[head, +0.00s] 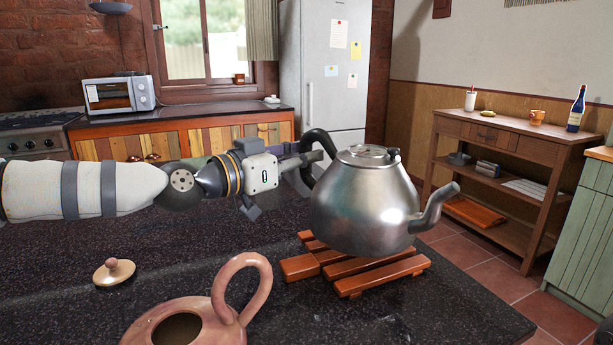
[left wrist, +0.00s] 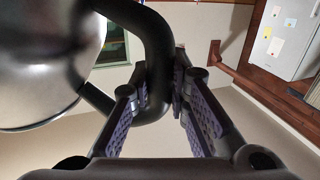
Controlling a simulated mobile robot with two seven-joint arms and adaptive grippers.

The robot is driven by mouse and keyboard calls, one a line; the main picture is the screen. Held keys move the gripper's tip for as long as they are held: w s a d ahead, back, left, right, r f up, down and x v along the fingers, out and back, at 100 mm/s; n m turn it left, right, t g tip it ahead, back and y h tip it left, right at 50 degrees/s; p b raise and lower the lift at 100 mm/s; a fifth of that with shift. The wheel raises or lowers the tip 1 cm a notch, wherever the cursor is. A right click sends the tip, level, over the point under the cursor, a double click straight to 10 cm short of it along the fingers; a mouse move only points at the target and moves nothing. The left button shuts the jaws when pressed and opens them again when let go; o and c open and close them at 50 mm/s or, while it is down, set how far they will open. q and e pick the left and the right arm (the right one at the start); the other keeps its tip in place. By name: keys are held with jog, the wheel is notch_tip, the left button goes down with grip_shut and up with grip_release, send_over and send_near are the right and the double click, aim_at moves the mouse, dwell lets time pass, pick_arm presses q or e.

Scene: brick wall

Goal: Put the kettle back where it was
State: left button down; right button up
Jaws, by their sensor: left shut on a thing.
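A steel kettle (head: 362,205) with a black handle (head: 318,143) and a spout to the right is upright over a reddish wooden slatted trivet (head: 372,266) on the dark counter. I cannot tell whether its base touches the slats or hangs just above them. My left gripper (head: 306,162) comes in from the left and is shut on the handle. In the left wrist view, the handle (left wrist: 157,50) passes between the two fingers (left wrist: 160,100) and the kettle body (left wrist: 45,65) is at the left. My right gripper is out of view.
A pink teapot (head: 205,322) with a looped handle stands open at the front, its lid (head: 114,272) on the counter to the left. The counter (head: 450,305) is clear right of the trivet. A wooden side table (head: 500,139) stands behind at the right.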

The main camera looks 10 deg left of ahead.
aim_at(301, 176)
pick_arm(q)
jog(key=shift+f, duration=1.45)
jog(key=shift+f, duration=0.15)
jog(key=c, duration=1.9)
grip_release()
jog(key=shift+f, duration=0.25)
jog(key=o, duration=0.4)
jog(key=shift+c, duration=0.2)
jog(key=shift+r, duration=0.4)
jog(key=v, duration=1.2)
